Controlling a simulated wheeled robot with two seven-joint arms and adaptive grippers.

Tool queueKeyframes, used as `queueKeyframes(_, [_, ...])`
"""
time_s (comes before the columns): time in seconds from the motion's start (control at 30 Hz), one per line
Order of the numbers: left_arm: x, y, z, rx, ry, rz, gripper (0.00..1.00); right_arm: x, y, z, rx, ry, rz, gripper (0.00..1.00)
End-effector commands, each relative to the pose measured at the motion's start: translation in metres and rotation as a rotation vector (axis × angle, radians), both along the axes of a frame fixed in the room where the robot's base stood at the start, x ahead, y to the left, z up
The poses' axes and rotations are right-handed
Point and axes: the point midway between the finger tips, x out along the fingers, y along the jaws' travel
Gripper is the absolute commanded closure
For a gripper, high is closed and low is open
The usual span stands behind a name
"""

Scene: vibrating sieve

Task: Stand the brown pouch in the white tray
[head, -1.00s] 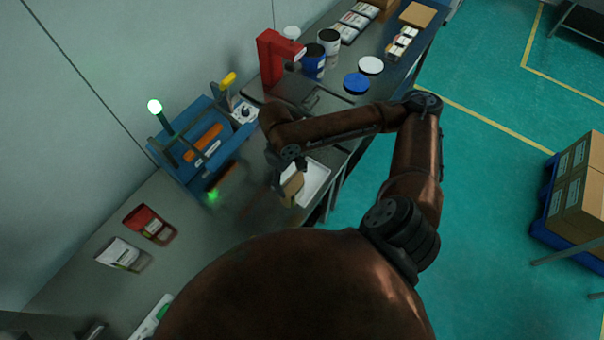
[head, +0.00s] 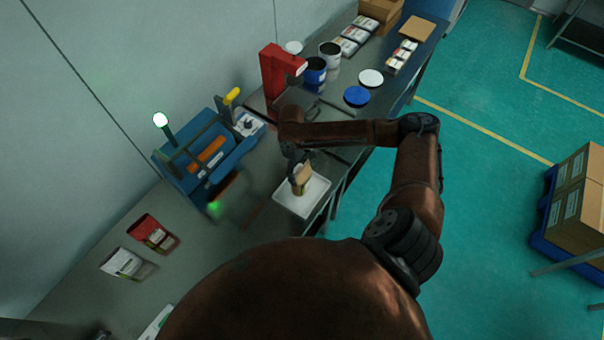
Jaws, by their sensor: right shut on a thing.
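The brown pouch (head: 302,179) is upright over the middle of the white tray (head: 287,202) on the bench. My right gripper (head: 297,168) comes down from above and is shut on the pouch's upper part. The arm link partly hides the gripper, and I cannot tell whether the pouch's base touches the tray floor. My left gripper is not in the head view.
A blue sieve machine (head: 205,160) stands left of the tray. A red pouch (head: 152,233) and a white pouch (head: 127,263) lie at the lower left. A red press (head: 275,75), a blue tub (head: 314,72) and lids stand beyond. Boxes (head: 580,200) are on the right.

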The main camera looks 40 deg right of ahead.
Motion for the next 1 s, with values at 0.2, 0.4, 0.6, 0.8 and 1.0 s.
queueKeyframes(0.2, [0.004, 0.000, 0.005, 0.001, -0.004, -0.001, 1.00, 0.004, -0.005, -0.016, -0.002, 0.002, 0.000, 0.78])
queueKeyframes(0.4, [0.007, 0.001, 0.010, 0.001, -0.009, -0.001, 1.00, 0.005, -0.004, -0.037, -0.001, -0.002, 0.000, 0.78])
queueKeyframes(0.6, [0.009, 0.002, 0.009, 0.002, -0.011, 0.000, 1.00, 0.004, -0.004, -0.037, -0.002, -0.002, 0.000, 0.78])
queueKeyframes(0.8, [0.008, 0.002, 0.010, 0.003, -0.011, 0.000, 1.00, 0.004, -0.004, -0.040, -0.001, 0.000, 0.000, 0.23])
queueKeyframes(1.0, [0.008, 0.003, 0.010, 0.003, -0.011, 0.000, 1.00, 0.004, -0.005, -0.040, -0.001, 0.000, 0.000, 0.11])
